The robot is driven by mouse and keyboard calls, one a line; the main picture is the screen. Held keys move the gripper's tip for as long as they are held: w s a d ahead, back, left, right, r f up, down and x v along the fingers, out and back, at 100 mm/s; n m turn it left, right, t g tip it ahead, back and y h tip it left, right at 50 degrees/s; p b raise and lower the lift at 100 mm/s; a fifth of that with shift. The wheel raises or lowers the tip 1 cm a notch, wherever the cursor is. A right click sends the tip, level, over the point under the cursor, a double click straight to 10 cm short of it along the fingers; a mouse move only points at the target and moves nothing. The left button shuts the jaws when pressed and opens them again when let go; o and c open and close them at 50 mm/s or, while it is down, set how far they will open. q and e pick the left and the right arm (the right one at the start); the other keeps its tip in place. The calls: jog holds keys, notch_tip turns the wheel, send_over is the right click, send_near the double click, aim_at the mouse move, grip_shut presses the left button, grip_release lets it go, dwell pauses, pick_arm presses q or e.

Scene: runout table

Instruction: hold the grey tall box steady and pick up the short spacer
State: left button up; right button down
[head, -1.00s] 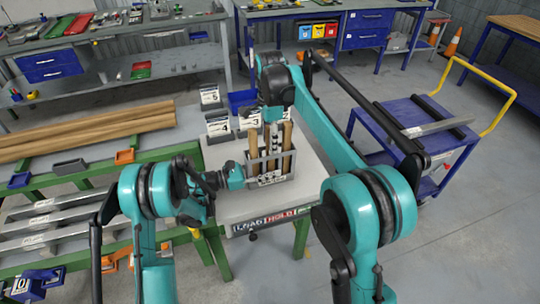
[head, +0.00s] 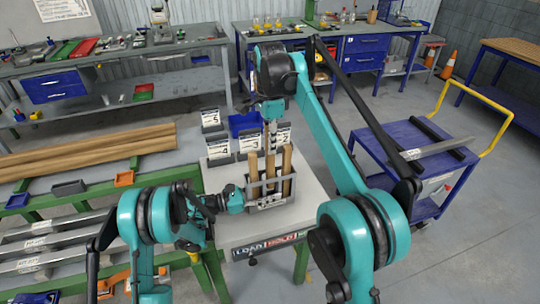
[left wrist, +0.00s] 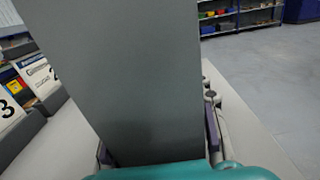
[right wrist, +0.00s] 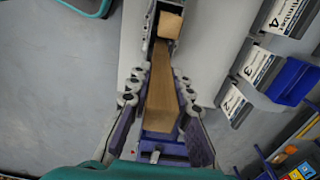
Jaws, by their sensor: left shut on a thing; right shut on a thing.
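The grey tall box (head: 268,201) stands upright on the light table with wooden spacers rising out of it, among them a tall one (head: 287,170) on the right. My left gripper (head: 242,199) is shut on the box's left side; the box's grey face (left wrist: 140,80) fills much of the left wrist view. My right gripper (head: 270,148) points down above the box and is shut on a wooden spacer (right wrist: 162,98). The spacer's lower end overlaps the box in the head view, so I cannot tell whether it is clear of it. Another spacer's end (right wrist: 171,25) shows beyond the fingers.
Numbered card holders (head: 220,152) and a blue bin (head: 243,123) stand behind the box. Long wooden beams (head: 85,155) lie on the green rack at left. A blue trolley (head: 375,150) with a yellow handle stands at right. The table's front corner (head: 235,236) is bare.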

jog(key=shift+r, duration=0.9)
pick_arm(q)
jog(key=o, duration=1.4)
jog(key=shift+c, duration=0.2)
